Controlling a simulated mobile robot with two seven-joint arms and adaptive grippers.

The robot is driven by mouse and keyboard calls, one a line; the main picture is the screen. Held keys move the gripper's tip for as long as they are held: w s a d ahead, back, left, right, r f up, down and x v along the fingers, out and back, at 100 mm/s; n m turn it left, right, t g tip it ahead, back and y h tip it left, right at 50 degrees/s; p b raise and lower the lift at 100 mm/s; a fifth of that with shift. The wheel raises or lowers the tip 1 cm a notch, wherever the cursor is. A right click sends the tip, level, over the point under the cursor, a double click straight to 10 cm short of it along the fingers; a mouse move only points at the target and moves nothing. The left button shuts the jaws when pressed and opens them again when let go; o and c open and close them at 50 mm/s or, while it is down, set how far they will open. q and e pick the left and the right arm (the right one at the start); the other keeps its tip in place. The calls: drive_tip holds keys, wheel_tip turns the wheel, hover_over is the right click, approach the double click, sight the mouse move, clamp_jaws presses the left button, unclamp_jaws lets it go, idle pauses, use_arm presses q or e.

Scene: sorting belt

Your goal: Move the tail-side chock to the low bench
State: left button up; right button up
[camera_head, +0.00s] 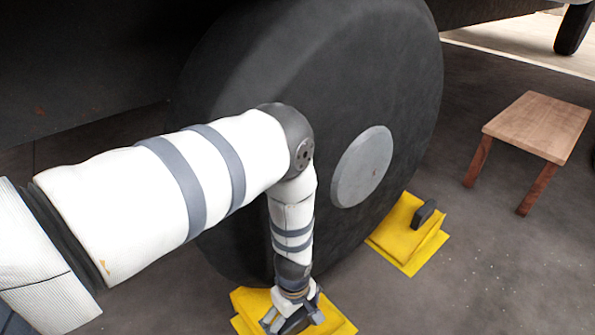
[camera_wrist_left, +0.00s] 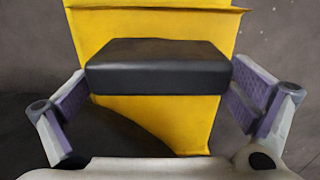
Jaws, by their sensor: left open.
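Two yellow chocks stand at the big black wheel (camera_head: 400,100). The near chock (camera_head: 250,299) is at the bottom centre of the head view, partly hidden by my left gripper (camera_head: 291,316). In the left wrist view, that yellow chock (camera_wrist_left: 150,115) has a black handle (camera_wrist_left: 158,70) lying between the fingers of my left gripper (camera_wrist_left: 160,105), which are open on either side of it. The other chock (camera_head: 400,233), with a dark handle, stands right of the wheel. The low bench (camera_head: 540,125), a wooden top on reddish legs, stands at the right. My right gripper is not in view.
The wheel with its grey hub (camera_head: 362,167) stands close behind my left arm. A dark body hangs over the upper left. The grey floor (camera_head: 490,260) between the right chock and the bench is clear.

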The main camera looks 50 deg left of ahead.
use_arm(q)
drive_tip(key=shift+f, duration=0.55)
drive_tip(key=c, duration=1.6)
drive_tip(key=o, duration=1)
drive_tip(key=shift+c, duration=0.2)
drive_tip(key=shift+w, duration=0.1)
drive_tip(key=c, duration=0.6)
drive_tip(key=shift+s+d+r+p, duration=0.15)
drive_tip(key=shift+s+d+r, duration=0.05)
drive_tip(key=shift+d, duration=2.65)
drive_tip(key=shift+s+d+r+p, duration=0.15)
drive_tip(key=shift+s+d+r, duration=0.1)
drive_tip(key=shift+d, duration=2.55)
drive_tip(key=shift+s+d+r+p, duration=0.15)
drive_tip(key=shift+s+d+r, duration=0.05)
drive_tip(key=shift+d, duration=2.65)
drive_tip(key=shift+c, duration=0.2)
